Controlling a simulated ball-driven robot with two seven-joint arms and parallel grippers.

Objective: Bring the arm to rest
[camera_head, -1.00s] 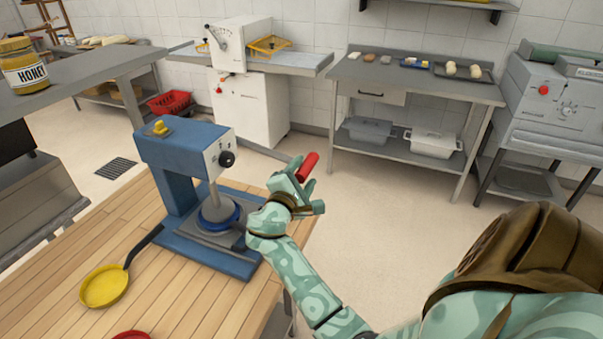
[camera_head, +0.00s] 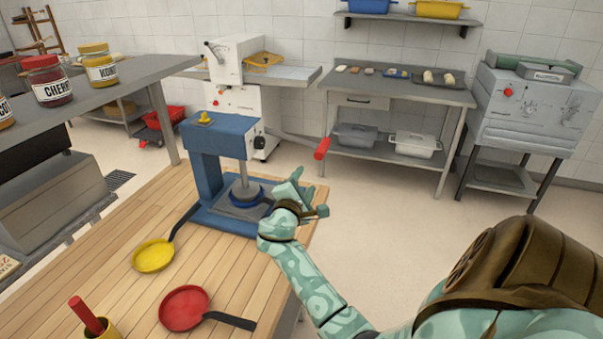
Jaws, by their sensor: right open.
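My right arm (camera_head: 310,280) reaches in from the lower right, bent, with its forearm over the right edge of the wooden table. My right gripper (camera_head: 310,193) is open and empty. It is just right of the blue press (camera_head: 222,135) and its round plate. The press lever's red handle (camera_head: 322,148) is above the fingers, with a small gap in the picture. My left gripper is not in view.
The wooden table (camera_head: 215,265) holds a yellow pan (camera_head: 153,256), a red pan (camera_head: 185,308) and a yellow pot with a red stick (camera_head: 95,322). Jars (camera_head: 50,82) stand on a grey shelf at left. Open floor (camera_head: 390,240) lies right of the table.

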